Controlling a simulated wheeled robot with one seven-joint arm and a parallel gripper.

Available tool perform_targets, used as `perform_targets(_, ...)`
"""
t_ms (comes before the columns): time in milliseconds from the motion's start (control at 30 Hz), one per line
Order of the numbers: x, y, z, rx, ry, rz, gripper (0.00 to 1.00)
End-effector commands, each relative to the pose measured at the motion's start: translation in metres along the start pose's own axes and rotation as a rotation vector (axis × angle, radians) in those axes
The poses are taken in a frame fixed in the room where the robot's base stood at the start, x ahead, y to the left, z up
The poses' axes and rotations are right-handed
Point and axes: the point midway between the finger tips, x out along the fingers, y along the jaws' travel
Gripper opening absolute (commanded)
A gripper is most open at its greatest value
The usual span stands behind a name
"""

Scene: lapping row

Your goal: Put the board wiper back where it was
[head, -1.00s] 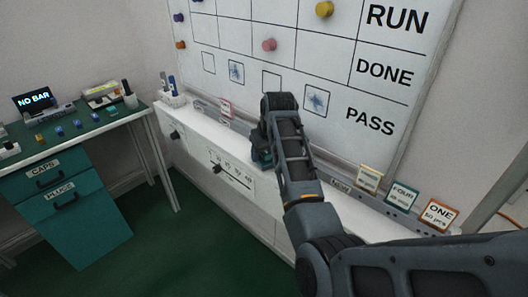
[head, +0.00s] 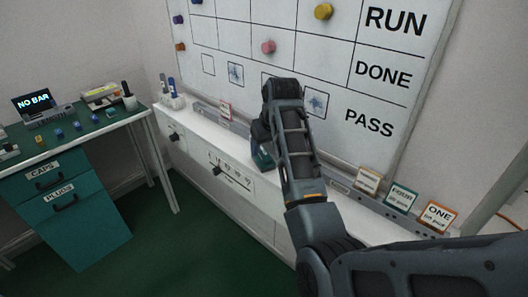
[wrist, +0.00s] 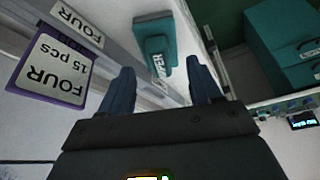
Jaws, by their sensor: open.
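The board wiper (head: 262,157) is a teal block on the white ledge below the whiteboard, partly hidden by my arm in the head view. In the wrist view the wiper (wrist: 155,42) lies just beyond my fingertips, with a white label reading WIPER at its near end. My gripper (wrist: 162,74) is open, its two blue fingers spread and nothing held between them. The wiper looks apart from the fingers.
The whiteboard (head: 345,58) rises behind the ledge (head: 205,129). A purple-edged FOUR card (wrist: 52,68) stands left of my fingers in the wrist view. More cards (head: 401,197) stand at the ledge's right, and a marker holder (head: 171,101) at its left end. A green-topped desk (head: 80,137) is at left.

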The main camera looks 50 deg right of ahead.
Motion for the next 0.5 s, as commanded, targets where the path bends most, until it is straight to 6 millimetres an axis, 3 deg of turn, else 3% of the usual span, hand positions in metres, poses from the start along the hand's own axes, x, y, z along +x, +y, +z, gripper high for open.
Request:
perform_targets(200, -0.044, 0.000, 0.000, 0.001, 0.003, 0.001, 0.63)
perform_targets(500, -0.071, 0.000, 0.000, 0.000, 0.000, 0.000, 0.63)
